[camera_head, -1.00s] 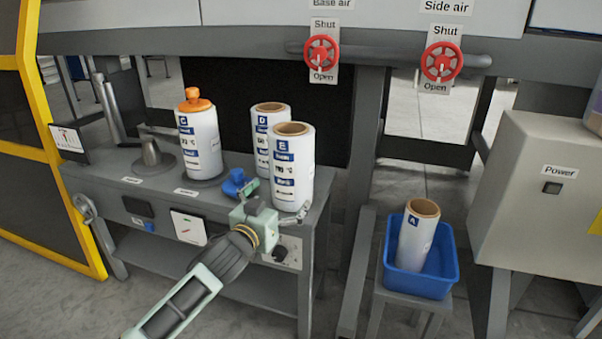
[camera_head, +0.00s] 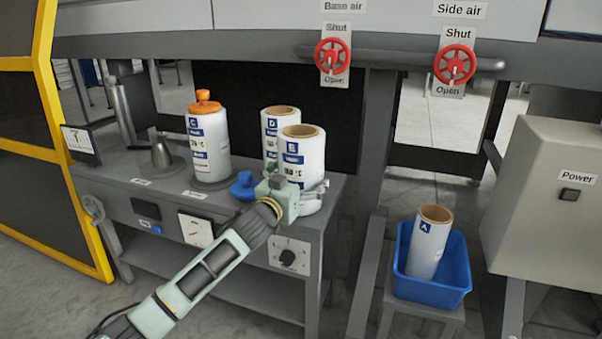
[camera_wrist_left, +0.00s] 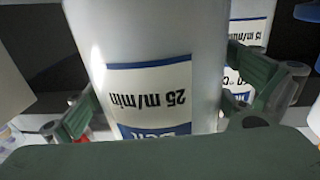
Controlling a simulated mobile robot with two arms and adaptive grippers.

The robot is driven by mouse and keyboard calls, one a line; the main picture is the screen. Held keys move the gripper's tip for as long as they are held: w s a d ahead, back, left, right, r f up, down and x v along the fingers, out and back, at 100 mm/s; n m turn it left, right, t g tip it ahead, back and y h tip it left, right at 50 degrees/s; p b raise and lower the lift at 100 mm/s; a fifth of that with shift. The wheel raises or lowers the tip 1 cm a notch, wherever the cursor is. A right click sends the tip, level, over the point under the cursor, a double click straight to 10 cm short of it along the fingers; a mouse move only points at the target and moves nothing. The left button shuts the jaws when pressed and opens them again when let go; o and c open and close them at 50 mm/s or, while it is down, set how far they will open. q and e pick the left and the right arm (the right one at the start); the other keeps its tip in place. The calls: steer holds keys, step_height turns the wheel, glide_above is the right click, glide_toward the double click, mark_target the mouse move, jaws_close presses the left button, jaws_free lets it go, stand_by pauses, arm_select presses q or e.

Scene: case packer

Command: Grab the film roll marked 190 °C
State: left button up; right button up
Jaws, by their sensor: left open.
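White film roll E (camera_head: 303,156), with blue labels and a brown core, stands upright at the front right of the bench. Film roll D (camera_head: 270,128) stands just behind it, and film roll C (camera_head: 210,145), with an orange cap, stands to the left. Film roll A (camera_head: 429,245) leans in a blue bin. The temperature figures are too small to read. My left gripper (camera_head: 296,191) is open, its fingers on either side of roll E's lower part; contact is unclear. The left wrist view shows roll E (camera_wrist_left: 150,45) between the fingers, its label reading 25 m/min upside down. My right gripper is not in view.
The grey bench (camera_head: 110,180) also carries a small blue object (camera_head: 244,186) left of the gripper and a grey metal cone (camera_head: 162,155). The blue bin (camera_head: 432,291) sits on a stand at right. Red valves (camera_head: 455,65) hang above, and a power box (camera_head: 550,200) is far right.

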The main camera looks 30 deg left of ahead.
arm_select(q)
steer(key=c, duration=1.6)
steer(key=shift+r, duration=0.2)
steer(key=shift+c, duration=0.6)
steer(key=shift+r, duration=0.1)
